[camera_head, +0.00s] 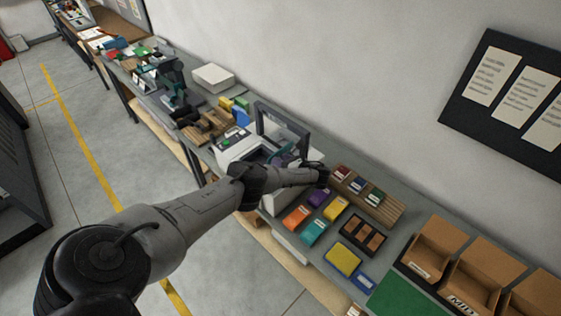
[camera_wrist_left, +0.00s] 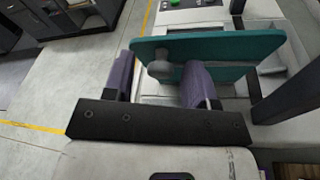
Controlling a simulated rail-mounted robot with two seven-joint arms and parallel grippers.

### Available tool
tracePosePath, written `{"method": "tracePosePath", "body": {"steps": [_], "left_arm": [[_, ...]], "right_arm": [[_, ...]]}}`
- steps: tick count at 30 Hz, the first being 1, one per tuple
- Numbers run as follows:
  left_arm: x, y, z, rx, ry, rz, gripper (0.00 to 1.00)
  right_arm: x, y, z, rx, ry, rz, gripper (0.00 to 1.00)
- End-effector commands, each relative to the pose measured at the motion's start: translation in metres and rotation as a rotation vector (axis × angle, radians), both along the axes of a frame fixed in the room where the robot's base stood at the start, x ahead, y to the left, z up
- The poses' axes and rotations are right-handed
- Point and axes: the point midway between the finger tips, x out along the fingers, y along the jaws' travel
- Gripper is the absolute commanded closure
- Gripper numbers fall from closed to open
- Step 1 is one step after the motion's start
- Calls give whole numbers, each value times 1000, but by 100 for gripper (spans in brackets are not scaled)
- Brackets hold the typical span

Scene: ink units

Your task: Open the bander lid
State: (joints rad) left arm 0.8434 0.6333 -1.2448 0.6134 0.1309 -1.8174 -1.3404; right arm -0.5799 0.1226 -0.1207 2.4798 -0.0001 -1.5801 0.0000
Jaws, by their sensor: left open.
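The bander (camera_head: 232,150) is a pale machine on the bench with a dark upright frame (camera_head: 283,127); its pale body also shows in the left wrist view (camera_wrist_left: 190,17). A teal panel with a rounded grey knob, apparently the lid (camera_wrist_left: 235,50), lies across the left wrist view in front of my fingers. How far it is raised I cannot tell. My left gripper (camera_wrist_left: 158,82) is open, its two purple-grey fingers on either side of the knob (camera_wrist_left: 160,69). Contact is not clear. In the head view my left arm partly hides the bander's front. My right gripper is not in view.
Several coloured boxes (camera_head: 298,216) and a wooden rack (camera_head: 375,207) stand close to the right of the bander. Cardboard bins (camera_head: 437,247) are farther right. Wooden pieces (camera_head: 207,127) lie to its left. The wall is close behind.

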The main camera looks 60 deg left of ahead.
Motion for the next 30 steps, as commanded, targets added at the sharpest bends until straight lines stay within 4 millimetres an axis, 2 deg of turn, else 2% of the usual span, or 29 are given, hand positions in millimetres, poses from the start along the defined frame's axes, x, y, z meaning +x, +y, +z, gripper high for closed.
{"method": "tracePosePath", "body": {"steps": [18, 24, 30], "left_arm": [[47, -96, 18, -3, -2, -2, 48], [55, -113, 23, -1, -1, -1, 48], [58, -118, 23, 0, 0, 0, 48]], "right_arm": [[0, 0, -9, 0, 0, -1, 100], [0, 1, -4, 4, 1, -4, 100], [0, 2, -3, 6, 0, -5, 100]]}}
